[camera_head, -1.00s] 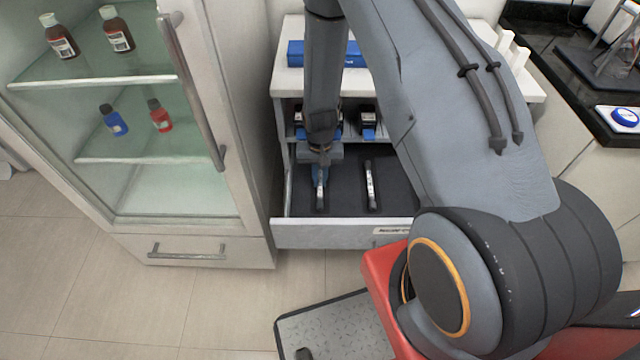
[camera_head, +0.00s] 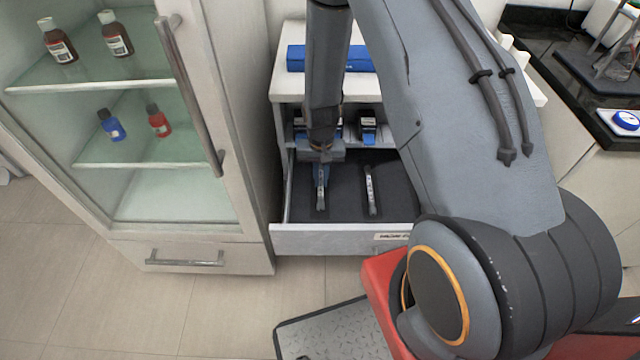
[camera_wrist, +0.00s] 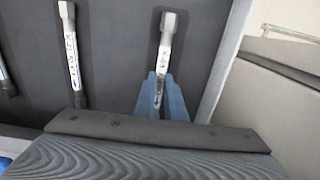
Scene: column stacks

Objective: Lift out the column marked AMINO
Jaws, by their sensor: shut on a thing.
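My gripper (camera_head: 321,186) points down into the open drawer (camera_head: 330,240). Its blue fingers, also in the wrist view (camera_wrist: 162,98), are shut on a slim metal column (camera_head: 320,204). In the wrist view this column (camera_wrist: 166,42) has a hex end and a pale label too small to read surely. Whether it touches the drawer floor I cannot tell. A second labelled column (camera_head: 371,190) lies apart to its right in the head view, and to its left in the wrist view (camera_wrist: 72,58). Part of a third column (camera_wrist: 5,80) shows at the wrist view's left edge.
The drawer's side wall (camera_wrist: 216,75) is close to the held column. A glass-front cabinet (camera_head: 245,150) with bottles stands left of the drawer. A blue box (camera_head: 296,58) lies on the white top above. Dark floor lies bare between the columns.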

